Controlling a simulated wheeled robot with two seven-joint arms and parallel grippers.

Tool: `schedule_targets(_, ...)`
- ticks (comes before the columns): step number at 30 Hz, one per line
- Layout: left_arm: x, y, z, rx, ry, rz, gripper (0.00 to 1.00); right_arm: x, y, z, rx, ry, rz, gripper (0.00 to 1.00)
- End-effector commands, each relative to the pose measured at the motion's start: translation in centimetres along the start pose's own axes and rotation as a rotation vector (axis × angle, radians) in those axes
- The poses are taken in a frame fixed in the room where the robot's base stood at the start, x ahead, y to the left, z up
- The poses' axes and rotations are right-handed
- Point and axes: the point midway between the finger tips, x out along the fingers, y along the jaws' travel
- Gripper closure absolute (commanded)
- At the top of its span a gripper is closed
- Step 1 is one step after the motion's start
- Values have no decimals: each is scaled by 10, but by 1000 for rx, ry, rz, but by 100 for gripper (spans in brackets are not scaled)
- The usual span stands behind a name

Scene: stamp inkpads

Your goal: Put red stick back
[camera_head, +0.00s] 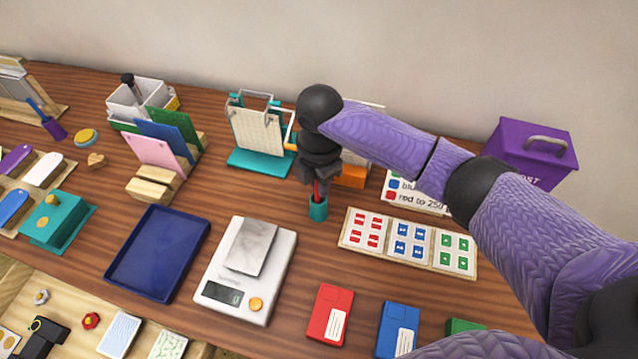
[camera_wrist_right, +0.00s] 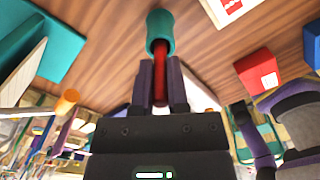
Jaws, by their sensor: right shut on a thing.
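My right gripper (camera_head: 319,178) points down over the small teal cup (camera_head: 318,210) and is shut on the red stick (camera_head: 316,188). In the right wrist view, the red stick (camera_wrist_right: 160,78) sits between the two fingers of my gripper (camera_wrist_right: 161,88), and its lower end meets the mouth of the teal cup (camera_wrist_right: 160,32). The stick lines up with the cup, but how deep its end sits inside is hidden. The cup stands upright on the wooden table. My left gripper is not in view.
A teal calendar stand (camera_head: 256,160) is behind left, a kitchen scale (camera_head: 215,286) front left, and a tray of red, blue and green stamps (camera_head: 384,255) to the right. Red (camera_head: 331,312) and blue (camera_head: 397,318) boxes lie in front. A purple box (camera_head: 510,150) stands far right.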

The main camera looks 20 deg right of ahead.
Motion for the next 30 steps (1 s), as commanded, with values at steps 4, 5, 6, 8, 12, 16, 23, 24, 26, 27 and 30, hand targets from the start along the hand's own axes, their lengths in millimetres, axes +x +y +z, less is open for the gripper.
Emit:
schedule_targets(4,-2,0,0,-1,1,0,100,-2,0,0,0,0,1,100)
schedule_targets(5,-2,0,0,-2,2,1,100,-1,0,0,1,0,1,100)
schedule_targets(6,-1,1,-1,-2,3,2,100,0,0,0,0,0,1,100)
schedule_targets(8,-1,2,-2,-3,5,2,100,1,0,0,0,0,2,77)
schedule_targets(12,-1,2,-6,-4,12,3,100,0,0,0,0,0,2,47)
schedule_targets(16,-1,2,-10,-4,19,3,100,0,0,0,1,0,2,46)
schedule_targets(23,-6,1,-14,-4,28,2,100,-10,0,0,1,-1,3,46)
schedule_targets(24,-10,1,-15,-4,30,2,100,-20,1,0,1,-1,5,46)
schedule_targets(26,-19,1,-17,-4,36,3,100,-39,1,0,0,-1,6,46)
schedule_targets(27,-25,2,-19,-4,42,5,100,-52,1,0,0,-1,8,46)
schedule_targets(30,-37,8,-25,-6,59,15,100,-81,1,0,1,-1,7,46)
